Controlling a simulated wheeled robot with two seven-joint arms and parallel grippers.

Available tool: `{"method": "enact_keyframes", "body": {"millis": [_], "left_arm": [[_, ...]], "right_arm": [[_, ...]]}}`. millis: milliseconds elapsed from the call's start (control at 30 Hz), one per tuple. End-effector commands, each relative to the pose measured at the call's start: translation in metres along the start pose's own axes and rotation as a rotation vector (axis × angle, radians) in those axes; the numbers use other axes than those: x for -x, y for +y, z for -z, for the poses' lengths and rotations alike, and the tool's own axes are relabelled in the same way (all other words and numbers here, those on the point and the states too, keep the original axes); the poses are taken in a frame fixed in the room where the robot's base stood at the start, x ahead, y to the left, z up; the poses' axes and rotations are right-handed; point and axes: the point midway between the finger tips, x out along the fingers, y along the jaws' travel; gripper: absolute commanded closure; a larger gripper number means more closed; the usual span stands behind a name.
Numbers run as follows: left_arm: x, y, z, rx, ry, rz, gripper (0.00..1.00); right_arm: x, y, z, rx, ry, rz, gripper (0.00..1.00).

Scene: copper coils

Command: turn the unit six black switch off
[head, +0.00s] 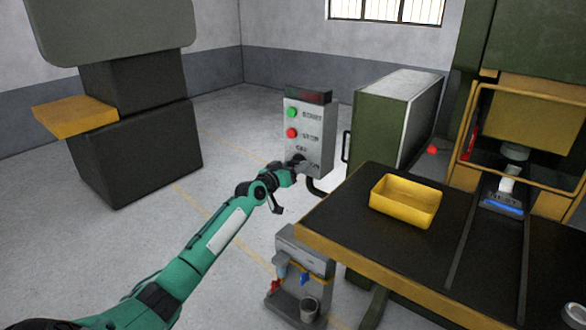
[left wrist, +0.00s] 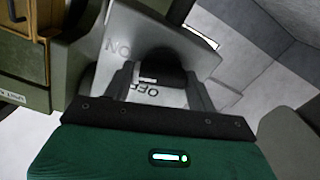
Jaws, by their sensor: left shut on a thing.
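A grey control box (head: 318,138) stands beyond the table, with a green START button (head: 292,113), a red STOP button (head: 292,133) and OFF and ON lettering lower down. My left gripper (head: 294,166) is at the lower part of its face. In the left wrist view my left gripper (left wrist: 162,88) is shut on the black switch (left wrist: 155,65), with a finger on either side. The OFF lettering shows close by the switch and ON shows at upper left. The switch is mostly hidden in the head view. My right gripper is not in view.
A black table (head: 340,215) with a yellow edge carries a yellow bin (head: 404,200). A green cabinet (head: 385,125) stands right of the control box.

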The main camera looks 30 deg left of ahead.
Motion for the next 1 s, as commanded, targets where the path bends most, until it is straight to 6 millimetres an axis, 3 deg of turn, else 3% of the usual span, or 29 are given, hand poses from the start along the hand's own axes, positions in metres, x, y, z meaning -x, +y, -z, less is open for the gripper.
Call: {"method": "enact_keyframes", "body": {"millis": [467,1000], "left_arm": [[0.000,0.000,0.001,0.458,0.001,0.000,0.66],[0.000,0.000,0.003,0.961,0.000,0.001,0.66]], "right_arm": [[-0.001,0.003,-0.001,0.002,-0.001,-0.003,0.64],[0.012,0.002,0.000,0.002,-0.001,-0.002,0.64]]}}
